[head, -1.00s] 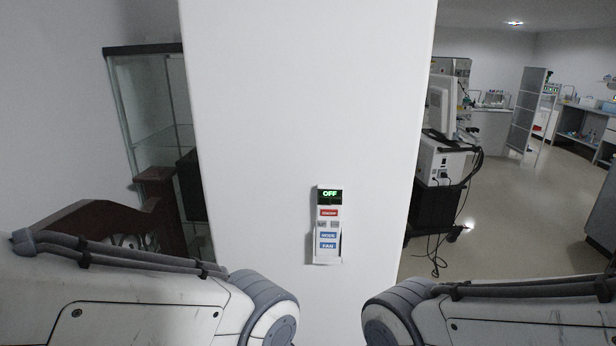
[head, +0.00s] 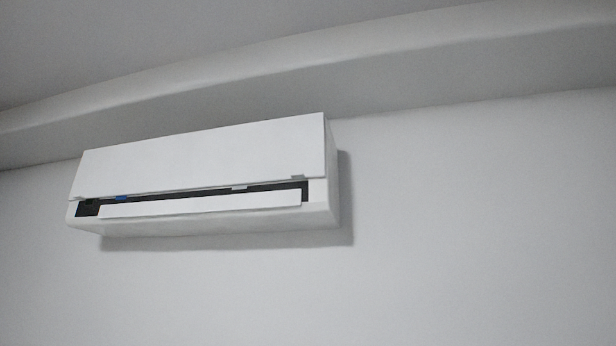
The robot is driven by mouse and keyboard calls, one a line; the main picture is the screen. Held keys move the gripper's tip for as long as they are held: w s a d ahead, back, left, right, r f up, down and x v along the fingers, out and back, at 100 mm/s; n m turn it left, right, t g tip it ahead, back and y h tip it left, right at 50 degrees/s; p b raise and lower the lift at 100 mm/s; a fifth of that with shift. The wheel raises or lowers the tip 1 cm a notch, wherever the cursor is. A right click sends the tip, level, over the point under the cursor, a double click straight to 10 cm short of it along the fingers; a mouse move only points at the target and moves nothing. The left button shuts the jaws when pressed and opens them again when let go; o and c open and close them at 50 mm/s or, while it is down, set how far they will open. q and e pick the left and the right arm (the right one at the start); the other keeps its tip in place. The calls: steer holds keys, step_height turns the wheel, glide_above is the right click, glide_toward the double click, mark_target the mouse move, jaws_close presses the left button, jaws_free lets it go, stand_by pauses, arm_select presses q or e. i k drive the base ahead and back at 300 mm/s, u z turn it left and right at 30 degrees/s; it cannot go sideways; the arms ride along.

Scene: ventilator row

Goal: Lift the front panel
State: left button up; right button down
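A white wall-mounted air unit (head: 325,200) hangs high on the wall, left of the middle in the head view. Its front panel (head: 205,155) is a wide, flat white cover over the upper front. The panel's lower edge stands a little off a dark slot (head: 265,193), where a small blue piece (head: 121,198) and small tabs show. A white louvre flap (head: 200,205) lies below the slot. Neither of my grippers is in view, and nothing touches the panel.
The plain grey-white wall (head: 470,220) is bare to the right of and below the unit. A ledge (head: 400,65) runs along the top of the wall above the unit, under the ceiling (head: 150,50). No obstacle shows in front of the unit.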

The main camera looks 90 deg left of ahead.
mark_target(293, 148)
steer(key=u, duration=3.4)
